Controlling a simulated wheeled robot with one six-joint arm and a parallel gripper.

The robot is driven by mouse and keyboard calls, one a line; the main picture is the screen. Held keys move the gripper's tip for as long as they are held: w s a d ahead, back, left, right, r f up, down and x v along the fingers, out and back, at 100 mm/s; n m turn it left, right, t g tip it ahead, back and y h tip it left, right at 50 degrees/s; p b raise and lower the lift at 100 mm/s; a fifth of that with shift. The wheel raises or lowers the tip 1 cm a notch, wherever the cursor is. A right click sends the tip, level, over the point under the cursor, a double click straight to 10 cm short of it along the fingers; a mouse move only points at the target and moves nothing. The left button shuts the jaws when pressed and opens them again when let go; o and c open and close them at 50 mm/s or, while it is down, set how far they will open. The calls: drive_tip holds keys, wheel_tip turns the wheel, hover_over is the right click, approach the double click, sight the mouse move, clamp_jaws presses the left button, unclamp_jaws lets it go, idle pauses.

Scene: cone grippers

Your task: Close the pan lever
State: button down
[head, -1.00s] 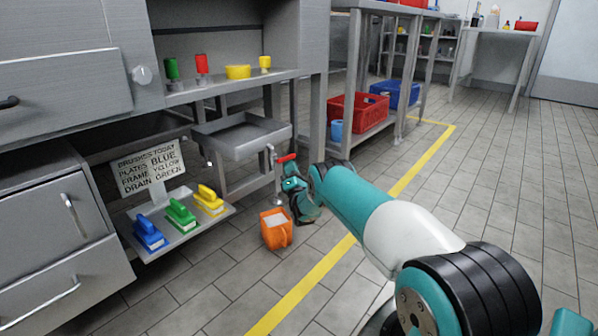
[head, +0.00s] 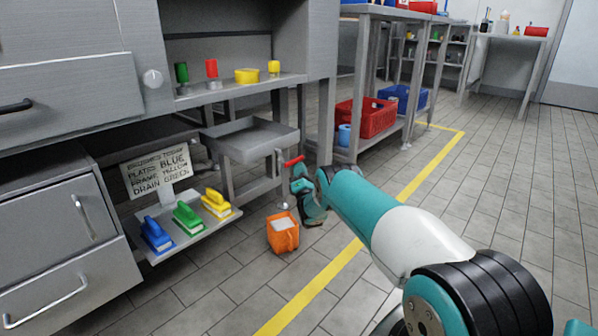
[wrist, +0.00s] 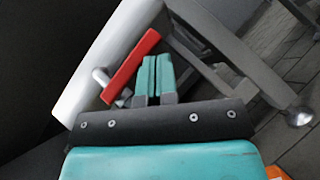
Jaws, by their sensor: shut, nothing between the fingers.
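The grey pan (head: 236,146) is a shallow tray on a stand below the shelf, left of my arm. Its lever has a red handle (head: 293,161) at the pan's right side, pointing out to the right. My gripper (head: 297,172) is right by the handle, just below it. In the wrist view, the two teal fingers (wrist: 155,76) are together with nothing between them. The red handle (wrist: 131,64) lies slanted just left of the fingers. I cannot tell whether they touch.
An orange bucket (head: 283,235) stands on the floor below the gripper. A low tray (head: 182,240) with blue, green and yellow brushes and a sign (head: 157,173) stands to the left. Red (head: 372,119) and blue crates sit on a rack behind. The floor at right is clear.

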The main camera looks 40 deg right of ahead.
drive_tip(key=s+d+f, duration=0.1)
drive_tip(key=s+f, duration=0.6)
drive_tip(key=f, duration=0.4)
drive_tip(key=shift+b, duration=0.35)
